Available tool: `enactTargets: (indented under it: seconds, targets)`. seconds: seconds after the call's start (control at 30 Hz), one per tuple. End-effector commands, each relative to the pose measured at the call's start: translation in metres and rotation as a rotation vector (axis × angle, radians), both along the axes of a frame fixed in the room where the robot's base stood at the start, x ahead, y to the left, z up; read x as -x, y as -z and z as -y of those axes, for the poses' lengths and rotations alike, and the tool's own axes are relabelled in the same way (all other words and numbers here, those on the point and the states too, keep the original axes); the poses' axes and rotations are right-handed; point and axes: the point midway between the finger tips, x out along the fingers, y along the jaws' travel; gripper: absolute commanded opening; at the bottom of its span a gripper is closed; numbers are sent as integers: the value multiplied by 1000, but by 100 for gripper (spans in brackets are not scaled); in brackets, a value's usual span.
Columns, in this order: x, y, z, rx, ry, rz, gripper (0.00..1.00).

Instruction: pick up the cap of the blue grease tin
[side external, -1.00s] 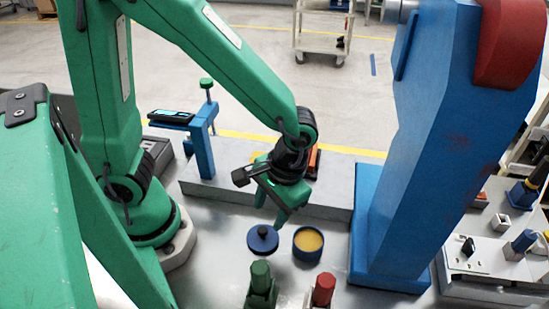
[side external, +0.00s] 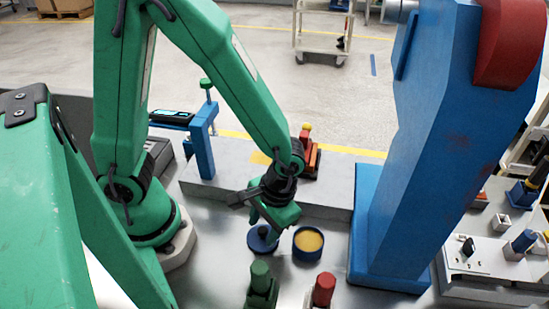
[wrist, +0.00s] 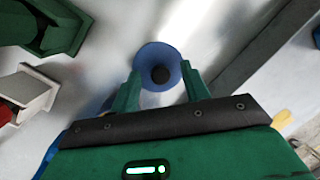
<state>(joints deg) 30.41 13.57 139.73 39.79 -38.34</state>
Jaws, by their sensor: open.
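The cap of the grease tin is a blue disc with a dark knob. It lies on the metal table in the side external view (side external: 261,243) and shows in the wrist view (wrist: 158,54). The open blue tin (side external: 308,244) with yellow grease stands just right of the cap. My gripper (wrist: 160,80) is open, with one green finger on each side of the cap's near part in the wrist view. In the side external view my gripper (side external: 268,229) is right above the cap and partly covers it. I cannot tell whether the fingers touch the cap.
A green-topped piece (side external: 261,285) and a red-topped piece (side external: 323,290) stand in front of the cap and tin. A large blue column (side external: 408,150) rises at the right. A grey block (side external: 230,185) lies behind, with a blue stand (side external: 202,145) at its left.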

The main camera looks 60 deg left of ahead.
Motion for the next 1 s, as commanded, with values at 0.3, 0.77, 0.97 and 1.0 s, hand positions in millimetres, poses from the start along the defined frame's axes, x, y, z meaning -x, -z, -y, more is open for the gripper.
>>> enactTargets:
  seconds: [0.3,0.77,0.97,1.0]
  targets:
    - [1,4,0,0,0,1,46]
    - [1,4,0,1,0,1,11]
    - [1,4,0,1,0,1,0]
    - [1,4,0,1,0,1,0]
